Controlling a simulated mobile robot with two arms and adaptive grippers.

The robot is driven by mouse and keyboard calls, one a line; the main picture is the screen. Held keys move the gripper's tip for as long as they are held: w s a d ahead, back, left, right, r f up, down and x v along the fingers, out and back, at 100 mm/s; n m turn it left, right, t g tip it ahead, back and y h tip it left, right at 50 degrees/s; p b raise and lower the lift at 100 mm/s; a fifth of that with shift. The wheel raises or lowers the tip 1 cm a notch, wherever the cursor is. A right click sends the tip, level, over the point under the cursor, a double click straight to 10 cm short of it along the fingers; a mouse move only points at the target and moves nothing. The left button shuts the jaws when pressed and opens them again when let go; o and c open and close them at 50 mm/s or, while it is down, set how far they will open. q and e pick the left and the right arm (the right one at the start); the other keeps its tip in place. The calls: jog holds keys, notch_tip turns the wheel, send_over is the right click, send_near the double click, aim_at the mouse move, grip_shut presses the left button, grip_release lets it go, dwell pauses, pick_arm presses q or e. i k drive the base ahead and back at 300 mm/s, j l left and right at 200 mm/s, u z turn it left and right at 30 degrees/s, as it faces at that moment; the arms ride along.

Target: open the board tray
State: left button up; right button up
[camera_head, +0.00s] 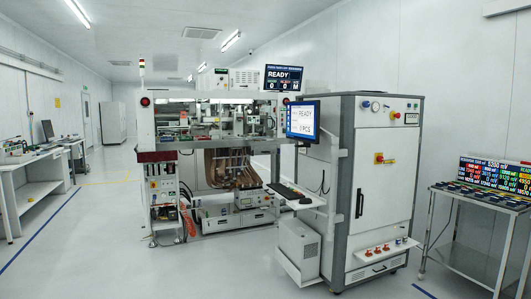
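The test handler (216,143) stands in the middle of the head view, some way off across the floor. It has a glazed upper section, brown hanging cables or hoses below it, and a low unit with white drawer-like fronts (238,222) near the floor. A board tray cannot be told apart with certainty at this distance, nor whether one is open or shut. A sign above the handler (285,77) reads READY. Neither my left nor my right gripper is in view.
A grey-white cabinet (375,180) with a monitor (303,119) and keyboard shelf (297,196) stands right of the handler, jutting nearer. A metal table (470,256) with displays is at far right. A workbench (33,190) is at left. The floor at front left is clear.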

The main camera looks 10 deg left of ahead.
aim_at(266, 149)
jog(key=i+j+u, duration=0.25)
jog(key=i, duration=0.25)
jog(key=i+u, duration=0.3)
jog(key=i, duration=0.25)
jog(key=i+j+u, duration=0.1)
jog(key=i, duration=4.9)
jog(key=i+j+z, duration=0.1)
jog(key=i+z, duration=0.25)
jog(key=i, duration=0.15)
jog(key=i+j+z, duration=0.25)
jog(key=i+z, duration=0.15)
jog(key=i+j+z, duration=0.35)
jog(key=i+j, duration=0.05)
jog(key=i, duration=0.1)
